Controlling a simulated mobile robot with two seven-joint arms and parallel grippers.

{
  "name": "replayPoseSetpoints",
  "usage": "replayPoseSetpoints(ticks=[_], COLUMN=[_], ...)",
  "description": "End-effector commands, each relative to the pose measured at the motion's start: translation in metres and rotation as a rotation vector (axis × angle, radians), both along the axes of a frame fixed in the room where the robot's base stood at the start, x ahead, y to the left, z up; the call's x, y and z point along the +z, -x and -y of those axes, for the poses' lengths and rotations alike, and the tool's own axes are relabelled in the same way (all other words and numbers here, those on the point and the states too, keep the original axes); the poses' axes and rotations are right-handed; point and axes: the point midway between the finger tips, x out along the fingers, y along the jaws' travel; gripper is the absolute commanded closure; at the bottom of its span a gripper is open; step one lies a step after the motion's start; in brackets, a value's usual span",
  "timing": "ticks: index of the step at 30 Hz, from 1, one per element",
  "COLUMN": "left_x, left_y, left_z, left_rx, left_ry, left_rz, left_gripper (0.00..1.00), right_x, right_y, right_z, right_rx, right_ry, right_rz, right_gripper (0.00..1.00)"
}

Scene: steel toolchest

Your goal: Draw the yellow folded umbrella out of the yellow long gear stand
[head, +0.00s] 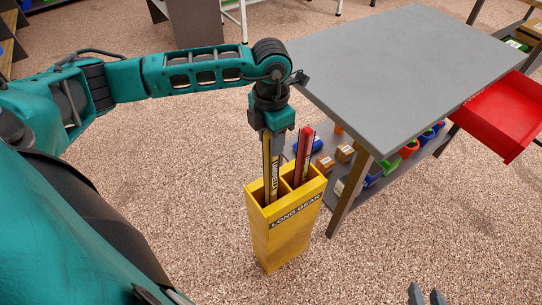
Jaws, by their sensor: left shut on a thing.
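The yellow long gear stand (283,238) is a tall open box on the floor, with a divider and a "LONG GEAR" label. The yellow folded umbrella (267,178), with a dark lettered strip, stands upright in its left compartment; its lower part is hidden inside. My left gripper (272,136) comes down from above and is shut on the umbrella's upper end. The fingers partly hide that end. My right gripper (426,296) shows only its two fingertips at the bottom edge, apart and empty, well right of the stand.
A red long item (304,155) stands in the stand's right compartment, close beside my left gripper. A grey-topped workbench (410,70) is just right, with bins and small boxes on its lower shelf. A red drawer (503,115) sticks out at right. The floor in front is clear.

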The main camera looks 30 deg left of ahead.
Motion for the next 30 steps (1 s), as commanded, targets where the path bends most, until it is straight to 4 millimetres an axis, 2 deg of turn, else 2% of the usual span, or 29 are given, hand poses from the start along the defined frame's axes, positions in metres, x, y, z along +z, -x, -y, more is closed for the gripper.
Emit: replayPoseSetpoints(ticks=[21, 30], left_x=[0.046, 0.048], left_y=[-0.001, -0.001], left_z=[0.000, 0.000], left_rx=[0.000, 0.000], left_ry=[0.000, 0.000], left_rz=[0.003, 0.002], left_gripper=[0.92, 0.92], right_x=[0.032, 0.033], right_y=[0.000, 0.000], right_z=[0.000, 0.000], right_rx=[0.000, 0.000], right_ry=[0.000, 0.000], right_rz=[0.000, 0.000], right_gripper=[0.65, 0.65])
